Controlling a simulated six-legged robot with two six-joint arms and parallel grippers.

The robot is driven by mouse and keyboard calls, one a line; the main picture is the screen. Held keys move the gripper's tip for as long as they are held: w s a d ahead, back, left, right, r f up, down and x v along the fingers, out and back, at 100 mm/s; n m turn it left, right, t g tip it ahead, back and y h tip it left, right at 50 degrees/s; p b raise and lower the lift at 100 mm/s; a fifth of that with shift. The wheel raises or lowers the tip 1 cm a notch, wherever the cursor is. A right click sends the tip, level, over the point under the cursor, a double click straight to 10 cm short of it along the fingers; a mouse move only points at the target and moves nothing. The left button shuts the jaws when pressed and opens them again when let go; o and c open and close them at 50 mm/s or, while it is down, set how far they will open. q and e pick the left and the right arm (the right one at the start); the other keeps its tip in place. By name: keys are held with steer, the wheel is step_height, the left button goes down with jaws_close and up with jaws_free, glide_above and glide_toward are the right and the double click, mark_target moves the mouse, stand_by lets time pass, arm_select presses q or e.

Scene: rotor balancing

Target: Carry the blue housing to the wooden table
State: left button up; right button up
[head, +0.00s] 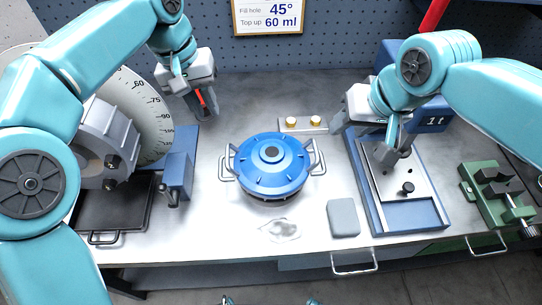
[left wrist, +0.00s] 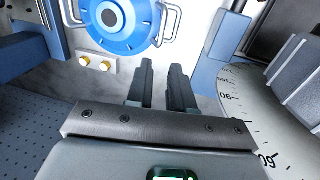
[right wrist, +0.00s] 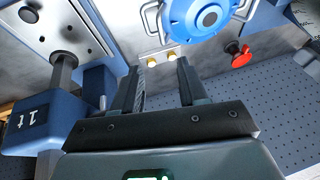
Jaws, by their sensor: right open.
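The blue housing (head: 270,166) is a round lidded part with a dark centre and a wire handle on each side. It rests on the grey metal bench (head: 270,225). It also shows at the top of the left wrist view (left wrist: 115,20) and the right wrist view (right wrist: 195,15). My left gripper (head: 205,112) is apart from it, behind and to its left, with a narrow empty gap between its fingers. My right gripper (head: 338,129) is open and empty, behind and to its right. The wooden table is not in view.
A dial machine (head: 135,115) stands left, with a black tray (head: 112,212). A blue press (head: 400,215) stands right, with a green vice (head: 495,195) beyond. A grey block (head: 343,217) and clear bag (head: 281,229) lie in front. A pegboard wall closes the back.

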arm_select(q)
steer(key=d+f, duration=0.1)
steer(key=f, duration=0.4)
steer(key=d+f, duration=0.1)
steer(key=f, duration=0.4)
steer(key=d+f, duration=0.1)
steer(key=f, duration=0.4)
steer(key=shift+f, duration=0.25)
arm_select(e)
glide_toward(317, 151)
steer(key=x, duration=0.9)
steer(key=shift+w+d, duration=0.1)
arm_select(q)
steer(key=shift+s+a, duration=0.1)
steer(key=shift+s, duration=0.1)
steer(key=shift+w+f, duration=0.1)
steer(key=c, duration=0.4)
arm_select(e)
steer(key=c, duration=0.3)
arm_select(q)
jaws_close()
arm_select(e)
jaws_close()
